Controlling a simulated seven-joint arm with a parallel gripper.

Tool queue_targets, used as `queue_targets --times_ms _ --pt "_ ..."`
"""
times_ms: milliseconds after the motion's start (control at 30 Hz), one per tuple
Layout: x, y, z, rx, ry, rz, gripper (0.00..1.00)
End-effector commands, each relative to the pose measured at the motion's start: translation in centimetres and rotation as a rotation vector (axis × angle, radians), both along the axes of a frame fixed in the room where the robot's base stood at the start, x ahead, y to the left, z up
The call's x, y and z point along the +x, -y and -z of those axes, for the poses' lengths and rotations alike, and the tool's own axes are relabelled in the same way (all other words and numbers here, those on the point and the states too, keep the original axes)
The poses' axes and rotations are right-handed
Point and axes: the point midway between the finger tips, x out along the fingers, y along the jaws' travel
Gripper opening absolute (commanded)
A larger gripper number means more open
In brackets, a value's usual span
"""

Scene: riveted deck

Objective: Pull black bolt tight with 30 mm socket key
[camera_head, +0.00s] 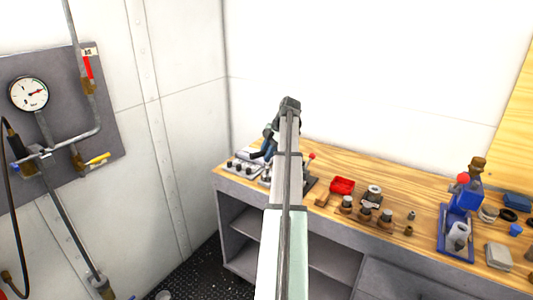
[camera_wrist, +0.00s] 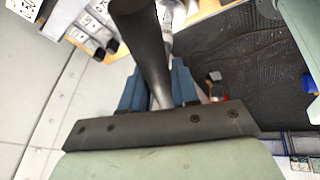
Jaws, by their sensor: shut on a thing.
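My gripper (camera_wrist: 158,84) has blue fingers, shut on a tool with a thick black handle (camera_wrist: 145,45), which I take to be the socket key. A grey metal shaft (camera_wrist: 168,22) shows beside the handle. The tool's socket end and its size marking cannot be made out. In the head view my gripper (camera_head: 268,146) is at the bench's left end, partly hidden by my arm. A light plate with several bolt-like pieces (camera_head: 240,167) lies just left of it; it also shows in the wrist view (camera_wrist: 92,28). I cannot tell which piece is the black bolt.
The wooden bench (camera_head: 330,160) runs right. It carries a red tray (camera_head: 342,186), several round fittings (camera_head: 365,213) and a blue press (camera_head: 460,215). A gauge panel (camera_head: 60,120) with pipes and valves hangs on the left wall. Dark floor (camera_head: 200,270) is below.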

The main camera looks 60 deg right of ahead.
Motion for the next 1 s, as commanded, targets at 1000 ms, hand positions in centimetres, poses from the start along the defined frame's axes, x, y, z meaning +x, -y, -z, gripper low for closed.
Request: queue_targets --times_ms 1000 --pt "0.0 0.0 -2.0 0.0 0.001 -0.019 0.0"
